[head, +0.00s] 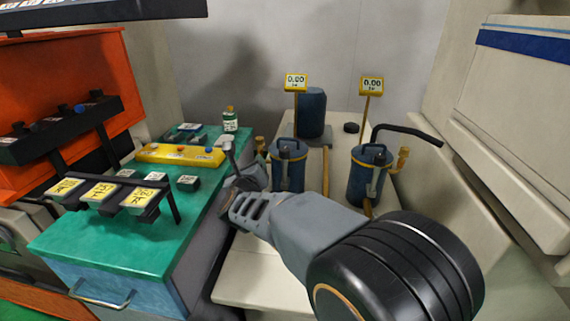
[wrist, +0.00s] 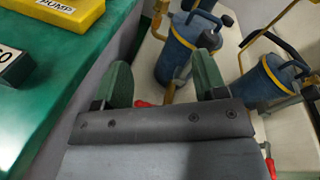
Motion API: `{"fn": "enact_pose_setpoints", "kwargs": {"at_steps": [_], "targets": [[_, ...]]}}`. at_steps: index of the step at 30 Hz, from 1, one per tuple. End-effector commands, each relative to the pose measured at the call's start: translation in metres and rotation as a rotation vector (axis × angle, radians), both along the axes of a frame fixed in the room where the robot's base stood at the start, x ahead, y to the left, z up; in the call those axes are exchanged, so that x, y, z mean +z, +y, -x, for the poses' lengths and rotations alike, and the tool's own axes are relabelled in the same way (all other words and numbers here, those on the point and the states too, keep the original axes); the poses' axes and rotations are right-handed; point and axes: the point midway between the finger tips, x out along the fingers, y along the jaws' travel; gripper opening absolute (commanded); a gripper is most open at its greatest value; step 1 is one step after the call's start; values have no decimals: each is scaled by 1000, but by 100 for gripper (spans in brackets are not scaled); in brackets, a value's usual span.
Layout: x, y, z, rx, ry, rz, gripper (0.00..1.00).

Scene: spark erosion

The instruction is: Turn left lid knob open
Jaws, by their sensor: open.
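The left blue canister (head: 287,176) stands on the pale bench with a yellow band near its top. Its lid carries a dark upright handle or knob (head: 285,150); which part turns is too small to tell. The right blue canister (head: 364,188) is similar. My gripper (head: 244,150) is just left of the left canister in the head view. In the wrist view my gripper (wrist: 163,72) is open, green fingers apart, nothing held. The left canister (wrist: 180,62) shows beyond and between the fingers; the right finger overlaps its edge. A black knob (wrist: 210,40) shows near that fingertip.
A green cabinet (head: 110,243) stands at left with a yellow bar (head: 180,154) and several labelled blocks. A blue cylinder (head: 312,112) and two 0.00 displays (head: 296,82) stand behind the canisters. A black hose (head: 408,131) extends right. A pale machine (head: 520,120) bounds the right.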

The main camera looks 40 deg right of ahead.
Motion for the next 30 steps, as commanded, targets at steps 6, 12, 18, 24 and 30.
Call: {"fn": "enact_pose_setpoints", "kwargs": {"at_steps": [6, 12, 18, 24, 30], "targets": [[-22, -36, 14, -261, -279, -212, 65], [-26, -51, 19, -355, -395, -276, 65], [-25, -75, 5, -372, -410, -284, 65], [-25, -107, -19, -369, -410, -283, 65], [-25, -134, -40, -367, -410, -284, 65]]}}
